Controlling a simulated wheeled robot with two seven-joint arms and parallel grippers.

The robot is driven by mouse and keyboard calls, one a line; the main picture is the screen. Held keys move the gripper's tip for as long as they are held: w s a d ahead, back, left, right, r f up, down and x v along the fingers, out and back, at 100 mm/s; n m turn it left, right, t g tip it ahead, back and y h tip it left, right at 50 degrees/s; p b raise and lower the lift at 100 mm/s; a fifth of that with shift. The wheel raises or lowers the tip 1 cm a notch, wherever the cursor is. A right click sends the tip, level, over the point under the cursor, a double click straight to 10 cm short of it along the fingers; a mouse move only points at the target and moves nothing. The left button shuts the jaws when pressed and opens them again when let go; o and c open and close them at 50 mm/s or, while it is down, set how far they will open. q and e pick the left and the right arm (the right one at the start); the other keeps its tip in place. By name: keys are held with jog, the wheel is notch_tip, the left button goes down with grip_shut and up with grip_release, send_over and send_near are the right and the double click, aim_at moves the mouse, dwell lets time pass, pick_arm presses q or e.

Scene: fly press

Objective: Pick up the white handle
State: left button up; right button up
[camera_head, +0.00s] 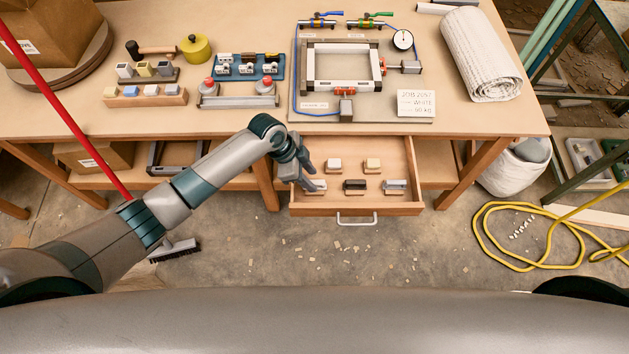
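An open drawer (342,209) under the workbench holds several small handle-like blocks on dark bases. A white one (333,164) is at the back left, a cream one (372,163) at the back right, a black one (354,184) in front and a grey one (395,185) at front right. My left gripper (311,178) points down over the drawer's left side, beside a pale block (318,184) at front left that it partly hides. Its fingers are too small to tell open or shut, or whether they touch the block. My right gripper is out of view.
The workbench (240,120) carries a square frame fixture (342,67), a job card reading WHITE (416,103), a blue rack (249,67), a wooden block holder (145,97) and a white roll (481,54). A yellow hose (500,256) lies on the floor at right.

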pick_arm(q)
jog(key=shift+x, duration=0.9)
jog(key=shift+w, duration=0.1)
grip_shut()
